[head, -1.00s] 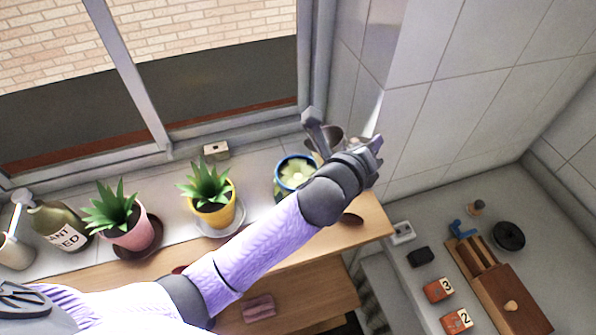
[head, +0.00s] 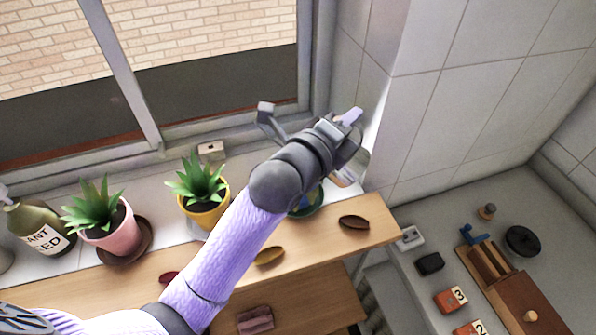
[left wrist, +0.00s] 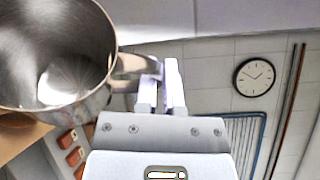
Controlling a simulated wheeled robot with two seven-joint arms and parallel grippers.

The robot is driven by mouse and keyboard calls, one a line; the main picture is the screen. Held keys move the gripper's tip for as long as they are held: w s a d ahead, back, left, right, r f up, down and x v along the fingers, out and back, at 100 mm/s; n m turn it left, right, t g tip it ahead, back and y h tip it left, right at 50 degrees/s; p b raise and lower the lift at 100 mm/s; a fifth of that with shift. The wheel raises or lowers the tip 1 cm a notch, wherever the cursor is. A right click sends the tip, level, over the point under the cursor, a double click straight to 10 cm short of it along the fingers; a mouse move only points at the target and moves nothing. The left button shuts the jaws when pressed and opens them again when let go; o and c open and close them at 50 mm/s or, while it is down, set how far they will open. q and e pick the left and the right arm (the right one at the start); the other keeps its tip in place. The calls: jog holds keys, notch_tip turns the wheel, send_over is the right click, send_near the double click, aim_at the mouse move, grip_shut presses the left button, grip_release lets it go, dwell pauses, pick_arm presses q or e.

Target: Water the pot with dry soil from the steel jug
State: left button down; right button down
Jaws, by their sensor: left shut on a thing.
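My left gripper (head: 347,120) is above the right end of the sill, by the tiled corner. In the left wrist view its fingers (left wrist: 162,88) are shut on the handle of the steel jug (left wrist: 95,98). The jug's open mouth and shiny inside show there; I cannot tell how much water it holds. In the head view the gripper mostly hides the jug. A pink pot (head: 120,236) and a yellow pot (head: 207,214) hold spiky green plants. I cannot tell which soil is dry.
A plant feed bottle (head: 40,228) stands at the far left. The window frame (head: 315,70) and tiled wall (head: 440,110) are close to the gripper. Numbered orange boxes (head: 450,299) are on the right counter.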

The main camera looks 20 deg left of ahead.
pick_arm(q)
jog(key=shift+a, duration=0.1)
jog(key=shift+a+f+n+t+b, duration=0.1)
jog(key=shift+a+n+t+b, duration=0.2)
jog(key=shift+n+b, duration=0.5)
jog(key=shift+d, duration=0.15)
jog(key=shift+s+d, duration=0.1)
jog(key=shift+d, duration=0.3)
jog(key=shift+d+b, duration=0.3)
jog(key=shift+d, duration=0.3)
dwell(0.9)
